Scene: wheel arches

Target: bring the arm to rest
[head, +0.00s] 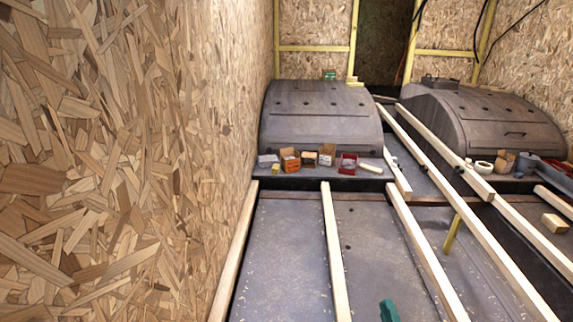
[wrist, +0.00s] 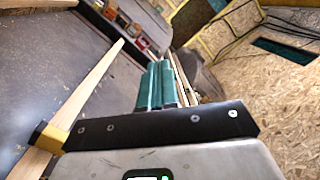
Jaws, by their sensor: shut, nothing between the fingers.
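My gripper (wrist: 156,84) shows in the wrist view, its two green fingers side by side and shut with nothing between them. In the head view a green fingertip of my gripper (head: 389,311) shows at the bottom edge, above the floor between wooden battens. The rest of my arm is out of the head view. The fingers touch no object that I can see.
A chipboard wall (head: 130,150) fills the left. Long battens (head: 335,245) run along the grey floor (head: 285,260). Two grey wheel arches (head: 320,125) (head: 490,125) stand ahead. Small boxes (head: 290,159) line a ledge before the left arch. A loose wood block (head: 554,223) lies right.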

